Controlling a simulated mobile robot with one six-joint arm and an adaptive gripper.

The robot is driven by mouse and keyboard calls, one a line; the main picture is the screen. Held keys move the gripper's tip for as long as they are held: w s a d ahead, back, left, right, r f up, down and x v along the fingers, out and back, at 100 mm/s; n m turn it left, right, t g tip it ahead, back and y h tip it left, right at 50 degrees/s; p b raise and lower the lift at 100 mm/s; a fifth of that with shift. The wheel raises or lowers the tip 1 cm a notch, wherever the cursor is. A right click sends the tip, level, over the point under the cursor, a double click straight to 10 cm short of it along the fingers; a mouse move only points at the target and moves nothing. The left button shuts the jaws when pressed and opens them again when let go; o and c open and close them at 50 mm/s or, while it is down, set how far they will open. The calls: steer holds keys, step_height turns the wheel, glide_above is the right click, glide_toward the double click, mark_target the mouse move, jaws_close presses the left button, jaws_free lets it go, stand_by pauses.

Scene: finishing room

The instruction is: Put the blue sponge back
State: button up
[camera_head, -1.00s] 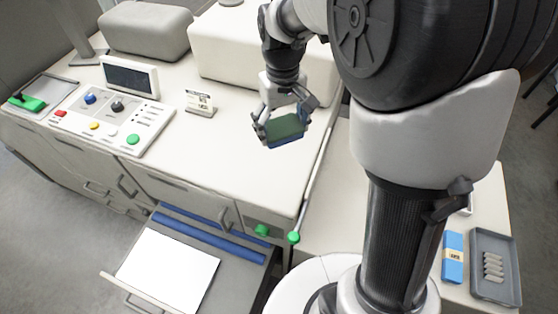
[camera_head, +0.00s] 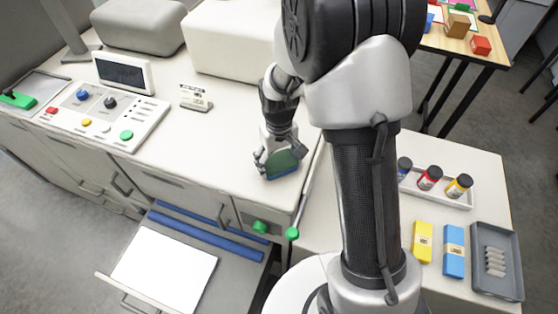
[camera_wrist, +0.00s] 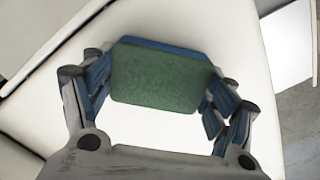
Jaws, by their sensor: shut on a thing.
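The blue sponge (camera_head: 283,168) has a green scouring face and is held in my gripper (camera_head: 279,160). It is low over the right part of the white counter (camera_head: 215,140), near its right edge. I cannot tell whether it touches the counter. In the wrist view the sponge (camera_wrist: 155,78) lies between the two fingers, green face towards the camera with a blue strip along the top. My gripper (camera_wrist: 158,92) is shut on its two ends.
A control panel (camera_head: 100,112) and a small sign (camera_head: 195,97) stand on the counter. An open drawer (camera_head: 235,262) holds a white sheet (camera_head: 163,272). On the right side table are a bottle tray (camera_head: 465,200), a yellow pack (camera_head: 422,242), a blue pack (camera_head: 453,251) and a grey tray (camera_head: 497,290).

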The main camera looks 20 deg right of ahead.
mark_target(279, 161)
steer(key=shift+f, duration=0.15)
steer(key=o, duration=1.1)
step_height(279, 161, up, 12)
steer(key=p, duration=0.2)
steer(key=s+r+t, duration=0.2)
steer(key=s+r, duration=0.8)
steer(key=r, duration=0.2)
steer(key=s+t, duration=0.1)
steer(key=s, duration=0.2)
steer(key=s+r+m, duration=0.1)
steer(key=s, duration=0.3)
steer(key=s+r+t, duration=0.1)
steer(key=s, duration=0.3)
steer(key=shift+s+m+t, duration=0.2)
steer(key=shift+m+t, duration=0.1)
steer(key=shift+m, duration=0.1)
